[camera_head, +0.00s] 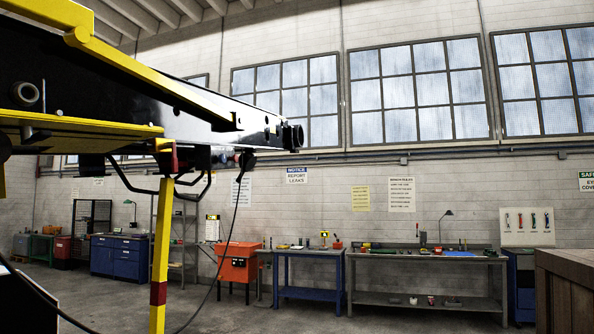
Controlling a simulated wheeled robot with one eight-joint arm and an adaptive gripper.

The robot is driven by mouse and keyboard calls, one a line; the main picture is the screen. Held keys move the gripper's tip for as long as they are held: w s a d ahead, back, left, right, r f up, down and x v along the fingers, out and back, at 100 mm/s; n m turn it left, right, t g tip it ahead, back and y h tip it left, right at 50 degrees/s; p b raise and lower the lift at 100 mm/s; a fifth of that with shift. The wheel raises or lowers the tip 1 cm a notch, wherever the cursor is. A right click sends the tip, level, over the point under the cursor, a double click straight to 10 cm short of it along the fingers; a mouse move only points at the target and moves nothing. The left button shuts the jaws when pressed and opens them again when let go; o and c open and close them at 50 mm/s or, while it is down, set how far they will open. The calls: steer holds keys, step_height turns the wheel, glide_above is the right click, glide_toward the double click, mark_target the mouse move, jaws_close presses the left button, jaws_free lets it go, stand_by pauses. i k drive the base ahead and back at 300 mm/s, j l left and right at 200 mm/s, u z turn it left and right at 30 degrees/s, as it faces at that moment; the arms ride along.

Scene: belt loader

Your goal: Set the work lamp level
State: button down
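My gripper is not in view. A second, smaller lamp (131,204) stands over the blue cabinet at the left. A small dark fitting (247,160) with a hanging cable sits under the loader's boom end. I cannot tell which of these is the work lamp, or whether it is tilted.
The black and yellow belt loader boom (180,115) fills the upper left, with a yellow post (161,250) below. An orange cart (238,264) and blue bench (300,253) line the wall. A wooden crate (565,290) stands at right. The middle floor is clear.

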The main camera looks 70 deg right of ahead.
mark_target(250, 158)
steer(key=z, duration=2.05)
